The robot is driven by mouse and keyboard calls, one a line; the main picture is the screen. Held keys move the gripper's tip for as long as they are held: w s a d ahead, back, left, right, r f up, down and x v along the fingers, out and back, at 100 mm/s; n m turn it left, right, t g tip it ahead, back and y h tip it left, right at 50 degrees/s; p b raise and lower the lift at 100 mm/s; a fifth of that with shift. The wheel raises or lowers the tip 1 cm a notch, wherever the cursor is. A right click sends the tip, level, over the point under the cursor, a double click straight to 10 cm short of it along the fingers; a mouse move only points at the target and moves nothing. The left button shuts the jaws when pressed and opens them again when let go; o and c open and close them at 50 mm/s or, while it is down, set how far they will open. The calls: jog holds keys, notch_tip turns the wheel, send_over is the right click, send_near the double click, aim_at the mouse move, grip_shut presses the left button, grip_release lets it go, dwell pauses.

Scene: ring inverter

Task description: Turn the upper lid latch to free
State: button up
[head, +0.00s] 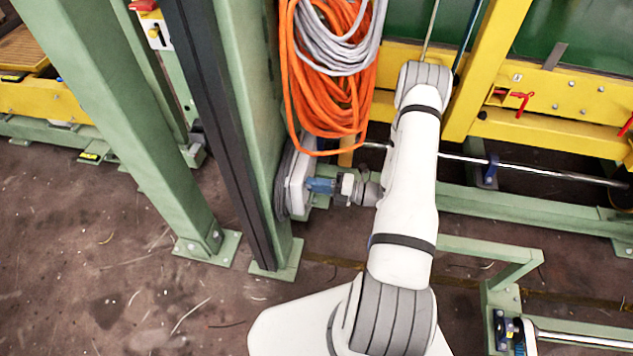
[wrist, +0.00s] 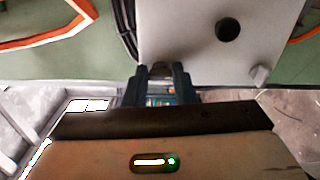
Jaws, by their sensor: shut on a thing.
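The light grey lid (wrist: 190,35) fills the top of the wrist view and has a dark round hole (wrist: 228,29). My gripper (wrist: 165,73) is at the lid's near edge, its two dark fingers shut on a small part there, which I take to be the upper lid latch; the fingers hide most of it. A second small grey latch (wrist: 259,75) stands free at the lid's other near corner. In the head view my gripper (head: 312,185) meets the side of the pale box (head: 296,183) on the green post; the latch cannot be made out there.
A coil of orange hose (head: 335,110) and a grey cable coil (head: 345,40) hang just above the box. The green post (head: 262,130) stands behind it. A yellow frame (head: 550,128) and a steel bar (head: 545,170) lie to the right. The floor at lower left is open.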

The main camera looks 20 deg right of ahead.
jog(key=shift+m, duration=0.5)
jog(key=o, duration=1)
jog(key=v, duration=0.7)
jog(key=shift+s+d+p, duration=0.15)
jog(key=shift+d+p, duration=0.2)
jog(key=shift+p, duration=0.05)
